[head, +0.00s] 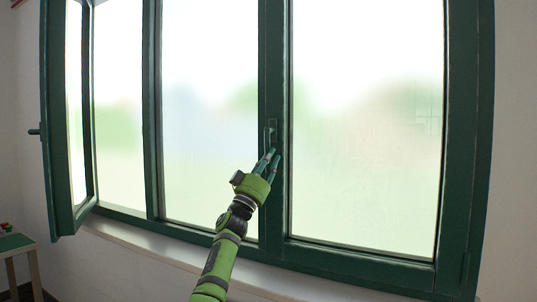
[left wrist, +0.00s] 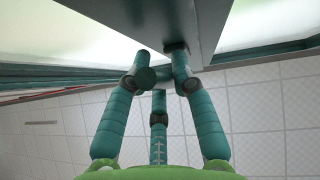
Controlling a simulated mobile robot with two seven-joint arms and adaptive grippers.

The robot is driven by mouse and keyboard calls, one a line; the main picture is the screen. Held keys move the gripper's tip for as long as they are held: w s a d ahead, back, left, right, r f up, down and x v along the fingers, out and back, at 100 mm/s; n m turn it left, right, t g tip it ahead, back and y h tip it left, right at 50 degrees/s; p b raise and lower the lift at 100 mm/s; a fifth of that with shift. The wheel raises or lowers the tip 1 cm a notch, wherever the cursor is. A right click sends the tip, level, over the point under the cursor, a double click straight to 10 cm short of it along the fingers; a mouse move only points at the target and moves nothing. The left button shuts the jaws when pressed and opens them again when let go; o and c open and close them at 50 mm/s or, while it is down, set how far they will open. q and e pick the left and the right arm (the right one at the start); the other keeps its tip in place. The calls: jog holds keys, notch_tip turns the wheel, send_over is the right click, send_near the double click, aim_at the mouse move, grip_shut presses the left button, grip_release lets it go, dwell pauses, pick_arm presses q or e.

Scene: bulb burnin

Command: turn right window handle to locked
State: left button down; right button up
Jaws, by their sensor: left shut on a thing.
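The right window handle (head: 272,129) is a slim dark green lever on the upright bar between the two large panes. In the head view it looks roughly upright, with its lower end at my left gripper (head: 269,160). My left gripper is shut on the handle from below. My right gripper is not in view.
The left sash (head: 62,215) stands swung open, with its own handle (head: 35,131) at its outer edge. The right pane (head: 365,130) is closed. A pale sill (head: 150,242) runs below the window. A small green-topped table (head: 15,242) stands at the lower left.

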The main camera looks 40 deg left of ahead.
pick_arm(q)
jog(key=shift+s+a+r+m, duration=0.2)
jog(key=shift+a+r+m, duration=0.1)
jog(key=shift+m, duration=0.1)
jog(key=c, duration=1.1)
grip_release()
jog(key=shift+d, duration=0.1)
jog(key=shift+o, duration=0.4)
jog(key=shift+w+f+h, duration=0.1)
jog(key=shift+w+h, duration=0.05)
jog(key=shift+h, duration=0.25)
jog(key=shift+f, duration=0.1)
jog(key=shift+s+f, duration=0.2)
jog(key=shift+f, duration=0.15)
jog(key=v, duration=1.1)
